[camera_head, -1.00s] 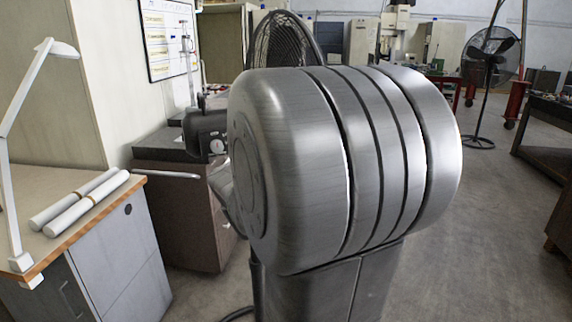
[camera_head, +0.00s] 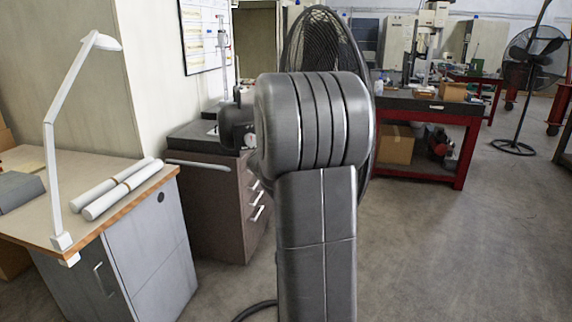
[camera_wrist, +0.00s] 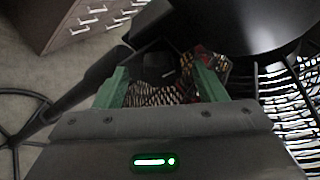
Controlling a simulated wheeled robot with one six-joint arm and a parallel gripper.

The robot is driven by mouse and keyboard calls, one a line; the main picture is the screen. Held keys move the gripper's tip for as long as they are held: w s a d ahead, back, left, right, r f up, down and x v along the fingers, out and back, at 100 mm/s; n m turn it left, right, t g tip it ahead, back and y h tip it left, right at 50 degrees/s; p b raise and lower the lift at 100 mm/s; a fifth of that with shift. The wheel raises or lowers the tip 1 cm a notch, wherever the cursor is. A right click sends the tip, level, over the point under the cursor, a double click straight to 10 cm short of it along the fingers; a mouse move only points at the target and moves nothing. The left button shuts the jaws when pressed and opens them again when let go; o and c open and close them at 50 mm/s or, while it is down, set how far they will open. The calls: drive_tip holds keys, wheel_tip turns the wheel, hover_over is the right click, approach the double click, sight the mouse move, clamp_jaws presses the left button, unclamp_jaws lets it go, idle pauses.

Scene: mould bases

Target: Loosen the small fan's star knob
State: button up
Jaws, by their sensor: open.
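The near fan's black wire cage (camera_head: 322,32) stands behind my arm in the head view, which hides most of its stand. In the wrist view, its dark housing (camera_wrist: 230,25) fills the upper right, with the cage wires (camera_wrist: 290,105) along the right edge. Its black pole (camera_wrist: 85,92) runs diagonally to the foot at left. My gripper (camera_wrist: 163,82) is open, its two green fingers apart. A small dark part (camera_wrist: 157,67) shows between or beyond the fingertips; I cannot tell whether it is the star knob or whether the fingers touch it. In the head view the fingers are hidden.
A wooden-topped desk (camera_head: 25,160) with a white lamp (camera_head: 50,150) and white rolls (camera_head: 118,190) is at left. A brown drawer cabinet (camera_head: 205,190) stands behind it. A red-framed table (camera_head: 468,125) and another fan (camera_head: 535,50) stand at right.

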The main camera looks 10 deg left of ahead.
drive_tip(key=shift+w+f, duration=0.1)
drive_tip(key=shift+w, duration=0.3)
drive_tip(key=c, duration=1)
